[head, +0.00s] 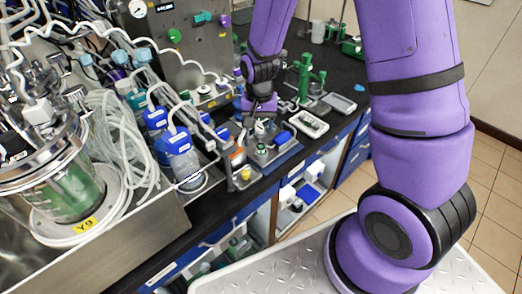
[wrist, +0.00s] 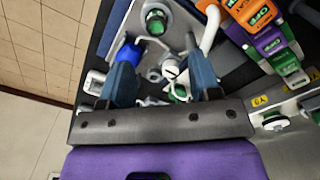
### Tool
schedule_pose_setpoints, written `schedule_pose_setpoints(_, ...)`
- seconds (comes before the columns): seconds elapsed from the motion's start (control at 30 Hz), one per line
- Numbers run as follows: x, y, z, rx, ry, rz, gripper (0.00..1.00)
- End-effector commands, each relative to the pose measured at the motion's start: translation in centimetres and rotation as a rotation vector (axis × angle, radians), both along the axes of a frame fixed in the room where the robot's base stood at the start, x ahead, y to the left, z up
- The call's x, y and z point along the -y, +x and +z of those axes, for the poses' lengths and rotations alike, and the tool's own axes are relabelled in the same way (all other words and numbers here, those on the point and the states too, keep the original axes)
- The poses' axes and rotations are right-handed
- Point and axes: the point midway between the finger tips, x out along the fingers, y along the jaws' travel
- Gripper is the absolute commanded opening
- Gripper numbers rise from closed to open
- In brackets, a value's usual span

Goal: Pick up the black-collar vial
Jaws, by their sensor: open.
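My gripper (head: 260,106) is low over a small work area on the dark bench in the head view. In the wrist view its two blue fingers (wrist: 161,66) are apart. A small white-topped piece (wrist: 171,68) shows between or just beyond them; whether it is a vial, and its collar, I cannot tell. A round vial with a dark collar and green centre (wrist: 156,21) stands ahead of the fingers, apart from them. It seems to be the green-topped item (head: 262,149) in the head view. Contact near the fingertips is unclear.
A blue object (wrist: 130,53) lies by the left finger in the wrist view. Orange, purple and green labelled blocks (wrist: 268,38) stand to the right. Blue-capped bottles (head: 180,150) and a tubed reactor vessel (head: 65,190) crowd the left. A green stand (head: 304,76) is behind.

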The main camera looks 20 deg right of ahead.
Motion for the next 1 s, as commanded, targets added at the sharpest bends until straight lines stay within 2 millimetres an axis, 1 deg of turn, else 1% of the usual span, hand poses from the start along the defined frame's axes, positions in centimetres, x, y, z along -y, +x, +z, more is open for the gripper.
schedule_pose_setpoints(0.03,0.0,-0.1,-0.9,-0.004,0.000,0.000,0.57)
schedule_pose_setpoints(0.1,0.0,-0.1,-1.8,-0.004,0.000,0.000,0.57)
schedule_pose_setpoints(0.2,0.0,-0.1,-2.8,-0.003,0.000,0.000,0.57)
schedule_pose_setpoints(0.47,0.1,-0.2,-4.3,-0.002,0.000,0.000,0.57)
schedule_pose_setpoints(0.6,0.4,-0.4,-6.2,-0.003,0.000,0.001,0.57)
schedule_pose_setpoints(0.73,0.4,-0.4,-7.7,-0.001,0.000,0.002,0.57)
schedule_pose_setpoints(0.83,0.4,-0.4,-8.4,-0.001,0.000,0.001,0.57)
schedule_pose_setpoints(1.0,0.4,-0.3,-8.6,0.001,0.000,0.001,0.57)
